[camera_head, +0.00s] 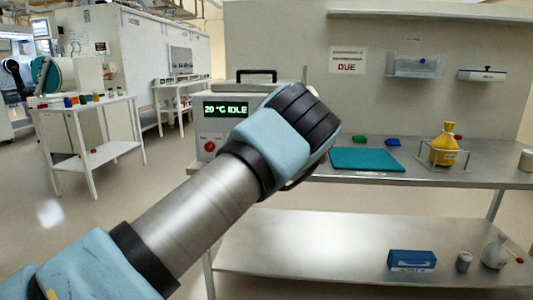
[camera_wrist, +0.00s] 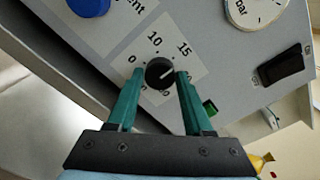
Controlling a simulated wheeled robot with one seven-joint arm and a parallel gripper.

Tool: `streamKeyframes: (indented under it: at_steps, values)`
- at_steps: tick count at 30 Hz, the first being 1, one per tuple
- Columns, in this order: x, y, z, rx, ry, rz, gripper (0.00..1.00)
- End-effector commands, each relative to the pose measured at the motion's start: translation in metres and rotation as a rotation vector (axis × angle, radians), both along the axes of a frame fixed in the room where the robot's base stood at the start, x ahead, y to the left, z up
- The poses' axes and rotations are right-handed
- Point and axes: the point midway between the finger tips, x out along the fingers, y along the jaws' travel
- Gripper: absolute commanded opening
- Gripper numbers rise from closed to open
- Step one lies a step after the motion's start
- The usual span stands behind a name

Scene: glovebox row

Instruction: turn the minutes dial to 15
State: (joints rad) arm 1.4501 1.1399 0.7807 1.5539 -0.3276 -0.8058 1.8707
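The minutes dial (camera_wrist: 160,72) is a small round black knob with a pale pointer line, on a white label in the wrist view. Printed numbers 0, 10 and 15 show around it; those nearest my fingers are partly covered. The pointer slants toward the right, not clearly at the 15 (camera_wrist: 183,48). My gripper (camera_wrist: 161,73) is open, with one green fingertip on each side of the dial. I cannot tell whether they touch it. In the head view, my arm hides the gripper and dial. The instrument (camera_head: 212,128) reads "20 °C IDLE".
A blue button (camera_wrist: 88,5), a white round dial (camera_wrist: 255,10) and a black rocker switch (camera_wrist: 280,68) are on the same panel. On the bench, a teal mat (camera_head: 367,160) and a yellow flask (camera_head: 444,146) in a wire rack stand to the right of my arm.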

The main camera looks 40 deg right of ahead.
Motion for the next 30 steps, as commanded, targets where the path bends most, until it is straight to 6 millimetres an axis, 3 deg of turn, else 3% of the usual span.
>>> streamKeyframes:
  at_steps: [6,17,30]
  values:
    - [0.0,0.0,0.0,0.0,0.0,0.0,0.76]
    - [-0.005,0.004,0.0,-0.001,-0.001,0.0,0.76]
    - [-0.061,0.056,-0.001,-0.001,0.001,0.0,0.76]
